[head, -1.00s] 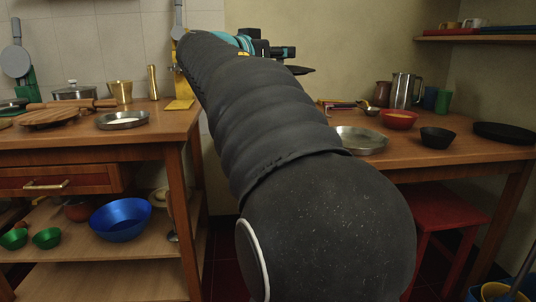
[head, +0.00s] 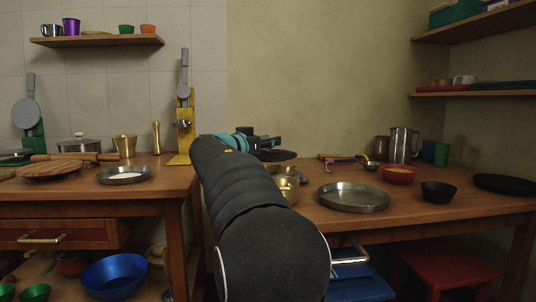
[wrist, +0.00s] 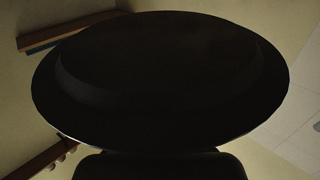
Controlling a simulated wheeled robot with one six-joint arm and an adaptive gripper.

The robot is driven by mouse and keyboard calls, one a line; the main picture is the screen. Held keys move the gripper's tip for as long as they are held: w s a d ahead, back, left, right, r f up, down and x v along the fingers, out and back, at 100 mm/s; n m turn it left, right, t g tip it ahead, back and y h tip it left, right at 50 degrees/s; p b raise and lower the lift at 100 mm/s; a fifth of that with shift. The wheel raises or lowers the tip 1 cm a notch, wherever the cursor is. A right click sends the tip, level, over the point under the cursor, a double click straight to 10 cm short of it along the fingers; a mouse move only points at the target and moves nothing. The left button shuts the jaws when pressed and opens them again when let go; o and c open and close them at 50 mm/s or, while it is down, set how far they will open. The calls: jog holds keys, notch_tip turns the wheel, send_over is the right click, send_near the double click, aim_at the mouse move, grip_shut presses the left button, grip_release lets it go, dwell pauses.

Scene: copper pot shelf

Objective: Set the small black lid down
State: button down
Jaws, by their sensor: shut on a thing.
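The small black lid (head: 277,156) is a thin dark disc at the end of my arm in the head view. My gripper (head: 266,142) is shut on it and holds it in the air, roughly level. In the wrist view the lid (wrist: 160,75) fills most of the picture, and the dark gripper shows only at the bottom edge. In the head view the lid appears just above a brass pot (head: 289,188), which my arm partly hides. I cannot tell whether the lid touches the pot; a gap seems to show between them.
On the right table are a steel pan (head: 353,197), a red bowl (head: 399,175), a small black bowl (head: 438,191), a steel jug (head: 401,146) and a black disc (head: 505,184). A red stool (head: 450,268) stands under it. The left table (head: 100,195) holds a plate and boards.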

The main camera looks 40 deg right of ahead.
aim_at(268, 151)
jog(key=shift+f, duration=1.75)
jog(key=shift+f+b, duration=0.3)
jog(key=shift+b, duration=0.35)
jog(key=c, duration=0.8)
grip_release()
jog(key=shift+r, duration=0.1)
